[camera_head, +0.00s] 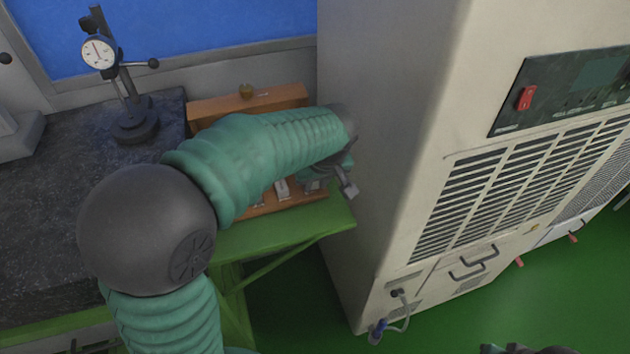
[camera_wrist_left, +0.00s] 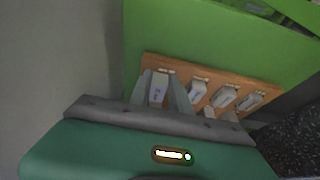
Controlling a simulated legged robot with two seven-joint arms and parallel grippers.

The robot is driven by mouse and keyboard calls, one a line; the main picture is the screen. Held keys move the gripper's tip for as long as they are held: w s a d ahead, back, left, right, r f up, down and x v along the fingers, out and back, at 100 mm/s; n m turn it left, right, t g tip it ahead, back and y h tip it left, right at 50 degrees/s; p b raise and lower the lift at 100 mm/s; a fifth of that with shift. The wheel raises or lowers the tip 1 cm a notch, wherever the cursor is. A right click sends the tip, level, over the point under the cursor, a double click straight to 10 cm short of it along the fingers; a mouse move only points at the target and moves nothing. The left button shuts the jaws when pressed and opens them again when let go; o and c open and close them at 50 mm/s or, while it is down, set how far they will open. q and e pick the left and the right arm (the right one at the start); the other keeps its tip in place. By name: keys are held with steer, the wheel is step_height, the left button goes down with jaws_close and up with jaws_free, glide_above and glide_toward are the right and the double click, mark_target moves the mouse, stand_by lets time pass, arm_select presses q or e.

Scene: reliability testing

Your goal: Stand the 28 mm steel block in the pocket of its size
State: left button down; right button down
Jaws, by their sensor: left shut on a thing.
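My left gripper (camera_head: 332,178) is over the right end of a wooden block case (camera_head: 262,207), largely hidden behind my own arm in the head view. In the left wrist view the gripper (camera_wrist_left: 163,84) is shut on a pale steel block (camera_wrist_left: 158,91), one finger on each side. The held block is at the left end of the wooden case (camera_wrist_left: 205,72). Its lower end and any pocket under it are not clear. Other steel blocks (camera_wrist_left: 198,91) stand in a row along the case. The size marks are too small to read.
A green bench (camera_head: 270,236) carries the case. A dark stone plate (camera_head: 40,200) with a dial gauge stand (camera_head: 133,120) is to the left. A tall beige cabinet (camera_head: 400,130) stands close on the right. A dark part, perhaps my right gripper (camera_head: 525,349), shows at the bottom edge.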

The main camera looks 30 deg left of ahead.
arm_select(q)
steer(key=shift+a, duration=0.1)
steer(key=shift+a, duration=0.2)
steer(key=shift+a, duration=0.1)
steer(key=shift+f+b, duration=0.3)
steer(key=shift+f, duration=0.1)
steer(key=c, duration=1.1)
jaws_free()
steer(key=shift+r, duration=0.1)
steer(key=p+v, duration=0.2)
steer(key=v, duration=1.4)
steer(key=shift+r, duration=0.35)
